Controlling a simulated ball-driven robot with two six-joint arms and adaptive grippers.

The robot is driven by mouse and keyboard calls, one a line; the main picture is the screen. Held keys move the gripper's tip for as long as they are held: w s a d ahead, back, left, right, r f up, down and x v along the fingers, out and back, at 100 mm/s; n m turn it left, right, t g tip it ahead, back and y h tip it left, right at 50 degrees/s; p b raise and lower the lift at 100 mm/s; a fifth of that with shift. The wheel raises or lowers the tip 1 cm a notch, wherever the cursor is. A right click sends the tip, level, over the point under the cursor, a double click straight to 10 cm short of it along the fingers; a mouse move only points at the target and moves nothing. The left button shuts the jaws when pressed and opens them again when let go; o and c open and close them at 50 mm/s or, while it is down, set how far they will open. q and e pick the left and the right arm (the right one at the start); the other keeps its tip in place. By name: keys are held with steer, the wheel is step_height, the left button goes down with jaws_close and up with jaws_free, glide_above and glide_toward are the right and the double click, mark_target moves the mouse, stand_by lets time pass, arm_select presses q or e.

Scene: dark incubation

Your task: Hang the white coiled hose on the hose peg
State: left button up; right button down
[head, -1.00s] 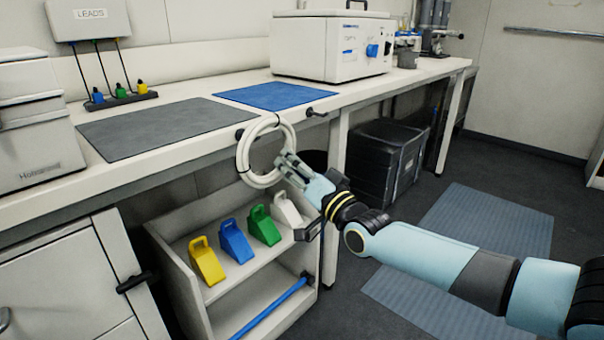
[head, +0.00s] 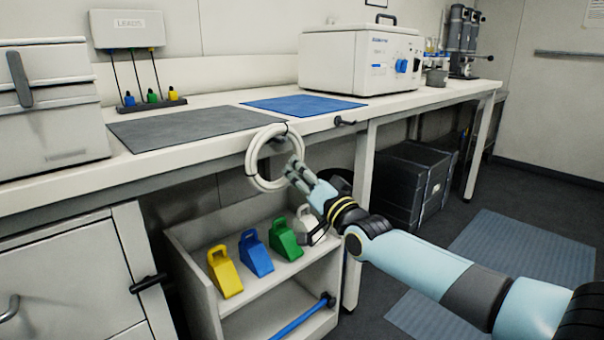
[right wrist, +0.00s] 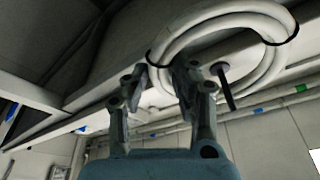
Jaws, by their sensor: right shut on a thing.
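The white coiled hose (head: 252,168) hangs upright as a ring in front of the bench's front edge, with dark bands on it. My right gripper (head: 294,172) is shut on its lower right side; the coil also shows above my fingers (right wrist: 160,82) in the right wrist view. A black peg (head: 345,121) sticks out of the bench edge to the right of the coil. Another dark peg seems to lie behind the coil, mostly hidden. The right wrist view shows one black peg (right wrist: 227,88) close to the coil; I cannot tell if it passes through the ring. My left gripper is out of view.
A low shelf (head: 205,290) with yellow, blue, green and white wedge-shaped pieces stands under the bench (head: 190,150). A black crate (head: 405,185) stands on the floor to the right. A grey mat (head: 190,127) and blue mat (head: 303,104) lie on the bench.

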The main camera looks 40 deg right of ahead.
steer(key=c, duration=1)
jaws_free()
steer(key=v, duration=1.2)
steer(key=shift+f, duration=0.1)
